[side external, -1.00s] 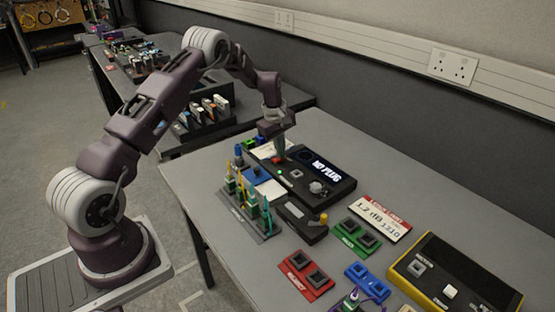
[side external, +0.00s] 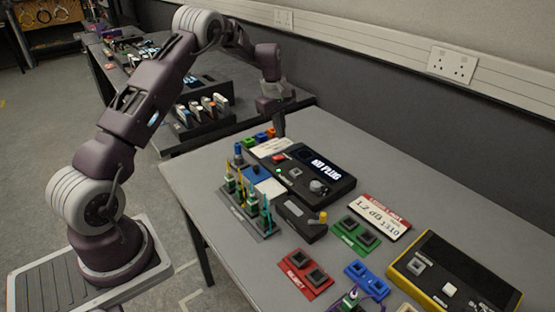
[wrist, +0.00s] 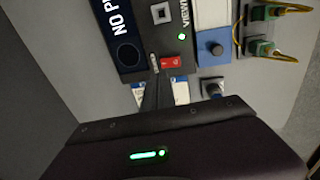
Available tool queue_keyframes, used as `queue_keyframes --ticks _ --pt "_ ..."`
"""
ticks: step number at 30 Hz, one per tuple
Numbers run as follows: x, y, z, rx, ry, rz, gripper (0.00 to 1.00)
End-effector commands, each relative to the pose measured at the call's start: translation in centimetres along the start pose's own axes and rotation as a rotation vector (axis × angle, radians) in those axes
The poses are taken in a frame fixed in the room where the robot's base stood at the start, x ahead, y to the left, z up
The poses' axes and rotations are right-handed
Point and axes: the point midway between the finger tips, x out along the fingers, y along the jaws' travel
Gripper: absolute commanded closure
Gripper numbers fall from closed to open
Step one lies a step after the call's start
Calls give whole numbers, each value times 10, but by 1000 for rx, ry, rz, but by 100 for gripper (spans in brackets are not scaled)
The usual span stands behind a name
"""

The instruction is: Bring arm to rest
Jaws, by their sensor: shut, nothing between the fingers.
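My gripper (side external: 280,130) is shut and empty. In the side view it hangs pointing down at the far left end of the black tester box (side external: 325,170), whose screen reads "NO PLUG". In the wrist view the shut fingers (wrist: 154,68) show in front of the same box (wrist: 150,35), close in the picture to a red button (wrist: 171,62). A green light glows on the box. I cannot tell the exact height of the fingertips above the bench.
Several green connectors with cables stand in a rack (side external: 232,208) at the left. Red (side external: 303,285), green (side external: 348,238) and blue (side external: 360,280) socket plates and a yellow-edged box (side external: 410,285) lie nearer. The wall is behind. A second bench (side external: 165,140) stands beyond.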

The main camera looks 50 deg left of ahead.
Motion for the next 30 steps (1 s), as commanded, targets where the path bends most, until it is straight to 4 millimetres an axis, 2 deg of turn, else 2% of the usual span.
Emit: queue_keyframes --ticks 2,4,5,6,8,9,11,12,14,15,18,21,22,25,30 --pt "-18 2 8 36 2 14 100" --pt "-56 0 29 124 5 40 100" --pt "-79 -4 42 180 7 55 100" --pt "-111 -12 63 270 11 76 100" --pt "-157 -34 96 418 20 107 100" --pt "-183 -52 118 518 28 127 100" --pt "-218 -85 148 668 45 157 100" --pt "-236 -110 166 771 60 176 100" --pt "-258 -152 191 925 87 202 100" --pt "-267 -180 205 1026 108 218 100" --pt "-274 -247 228 1255 168 248 100" --pt "-268 -296 238 1425 222 263 100" --pt "-265 -306 240 1462 235 265 100" --pt "-258 -326 242 1537 262 268 100" --pt "-256 -332 242 1559 269 267 100"
